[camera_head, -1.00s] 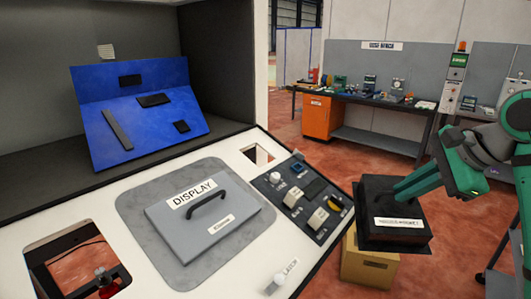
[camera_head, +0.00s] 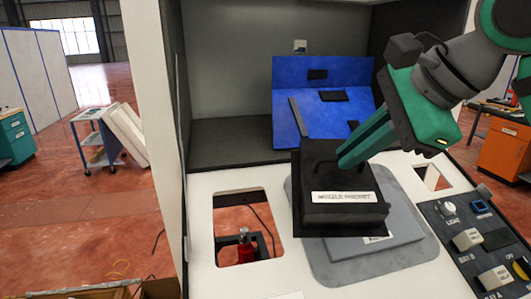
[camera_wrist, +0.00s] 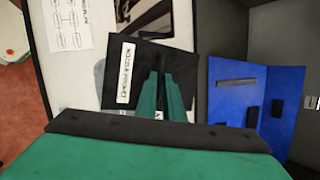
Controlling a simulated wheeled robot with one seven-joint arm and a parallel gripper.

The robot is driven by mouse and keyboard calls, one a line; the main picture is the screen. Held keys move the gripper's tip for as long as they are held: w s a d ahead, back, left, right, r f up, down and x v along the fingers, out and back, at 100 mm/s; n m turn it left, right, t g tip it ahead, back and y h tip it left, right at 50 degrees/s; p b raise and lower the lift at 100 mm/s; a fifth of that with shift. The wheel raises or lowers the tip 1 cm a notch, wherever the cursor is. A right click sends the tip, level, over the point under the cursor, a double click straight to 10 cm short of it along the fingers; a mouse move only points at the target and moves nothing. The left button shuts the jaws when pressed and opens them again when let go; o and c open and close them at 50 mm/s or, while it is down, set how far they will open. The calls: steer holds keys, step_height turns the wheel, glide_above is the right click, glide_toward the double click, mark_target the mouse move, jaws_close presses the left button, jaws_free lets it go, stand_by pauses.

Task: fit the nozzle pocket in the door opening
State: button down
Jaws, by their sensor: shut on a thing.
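The nozzle pocket (camera_head: 340,213) is a black box with a white label on its front. My gripper (camera_head: 352,152) is shut on it from above and holds it over the grey display panel (camera_head: 415,240). In the wrist view, the green fingers (camera_wrist: 162,95) meet at the dark pocket (camera_wrist: 120,72). The rectangular opening (camera_head: 215,228) in the white door lies left of the pocket, apart from it in the picture. A black bracket and a red part (camera_head: 245,250) show inside the opening. The pocket hides much of the display panel and its handle.
A blue angled panel (camera_head: 290,80) with black pieces stands in the dark recess behind. A control panel (camera_head: 480,245) with switches and a small square opening (camera_head: 432,177) lie to the right. A cart (camera_head: 90,140) stands on the floor at far left.

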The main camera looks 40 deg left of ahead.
steer(key=s+a+n+g, duration=0.2)
steer(key=s+a+n, duration=0.1)
steer(key=s+a, duration=0.8)
steer(key=w+a+f, duration=0.2)
steer(key=a+f, duration=0.1)
steer(key=f, duration=0.6)
steer(key=shift+w, duration=0.25)
steer(key=shift+w+a, duration=0.1)
stand_by(0.4)
steer(key=shift+f, duration=0.3)
stand_by(1.3)
steer(key=c, duration=1.3)
jaws_free()
steer(key=shift+r, duration=0.1)
